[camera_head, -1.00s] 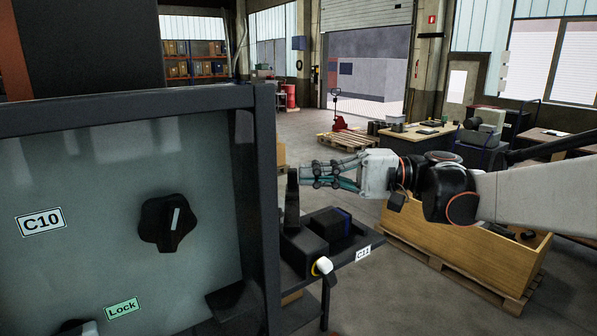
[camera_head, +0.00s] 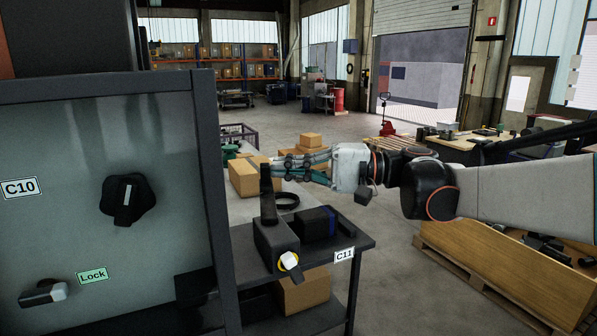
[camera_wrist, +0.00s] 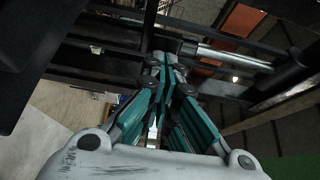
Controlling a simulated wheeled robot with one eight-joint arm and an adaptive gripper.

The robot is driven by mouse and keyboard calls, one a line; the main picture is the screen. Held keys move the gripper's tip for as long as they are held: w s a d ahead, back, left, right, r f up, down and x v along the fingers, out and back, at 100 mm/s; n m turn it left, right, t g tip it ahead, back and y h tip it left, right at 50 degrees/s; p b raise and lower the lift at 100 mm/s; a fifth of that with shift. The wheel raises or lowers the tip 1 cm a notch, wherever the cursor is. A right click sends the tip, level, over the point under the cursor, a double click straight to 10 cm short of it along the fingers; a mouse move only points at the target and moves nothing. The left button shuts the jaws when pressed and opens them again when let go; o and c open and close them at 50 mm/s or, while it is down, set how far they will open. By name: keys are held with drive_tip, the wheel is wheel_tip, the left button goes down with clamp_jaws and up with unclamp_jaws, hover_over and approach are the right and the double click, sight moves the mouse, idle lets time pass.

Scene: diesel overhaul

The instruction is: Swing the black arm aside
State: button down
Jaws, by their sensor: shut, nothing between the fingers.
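A black upright arm (camera_head: 267,193) rises from a dark box (camera_head: 276,246) with a white-tipped knob (camera_head: 289,261), on the shelf (camera_head: 362,241) labelled C11. My gripper (camera_head: 280,168) reaches in from the right, with its teal fingers level with the upper part of that black arm and just to its right. I cannot tell whether they touch. In the wrist view the fingers (camera_wrist: 166,72) are together, with nothing seen between them. Dark bars and a silvery rod (camera_wrist: 235,58) show beyond the fingertips; I cannot tell which part they belong to.
A grey panel (camera_head: 70,150) with a black rotary knob (camera_head: 128,199) and a Lock handle (camera_head: 43,293) fills the left. A black block (camera_head: 318,223) stands beside the box. Cardboard boxes (camera_head: 243,178) lie behind. A wooden crate (camera_head: 500,265) stands at right; open floor lies between.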

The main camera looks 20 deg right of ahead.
sight(267, 168)
drive_tip(key=a, duration=0.3)
drive_tip(key=shift+w+a+b, duration=0.1)
drive_tip(key=shift+b, duration=0.25)
drive_tip(key=shift+a+r, duration=0.1)
drive_tip(key=shift+a, duration=0.2)
